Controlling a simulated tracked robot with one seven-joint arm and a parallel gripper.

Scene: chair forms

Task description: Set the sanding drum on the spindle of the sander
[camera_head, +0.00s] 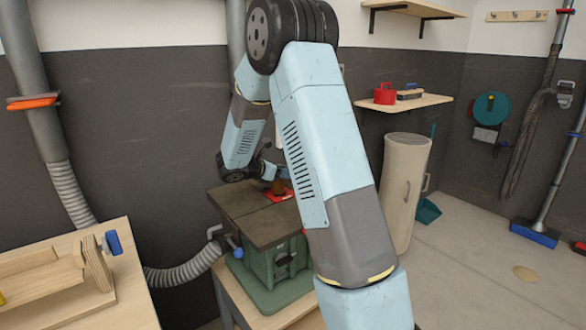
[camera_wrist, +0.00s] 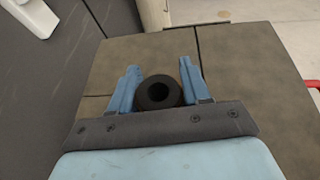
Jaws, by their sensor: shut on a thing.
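The sander (camera_head: 285,260) has a green body and a brown-grey table top (camera_head: 245,215), which also fills much of the wrist view (camera_wrist: 245,85). My gripper (camera_head: 272,176) is over the table's far part. In the wrist view its two blue fingers (camera_wrist: 158,82) close on the sides of a dark ring-shaped sanding drum (camera_wrist: 171,98), whose open bore faces the camera. In the head view the brown drum (camera_head: 278,187) shows small, just above a red patch (camera_head: 281,196) on the table. I cannot tell whether it touches. The spindle is hidden.
A workbench with a wooden fixture (camera_head: 60,280) stands at the left. A ribbed hose (camera_head: 185,277) runs to the sander. A tall beige bin (camera_head: 402,190) stands behind it to the right. A shelf (camera_head: 430,101) holds a red container. Floor at the right is mostly clear.

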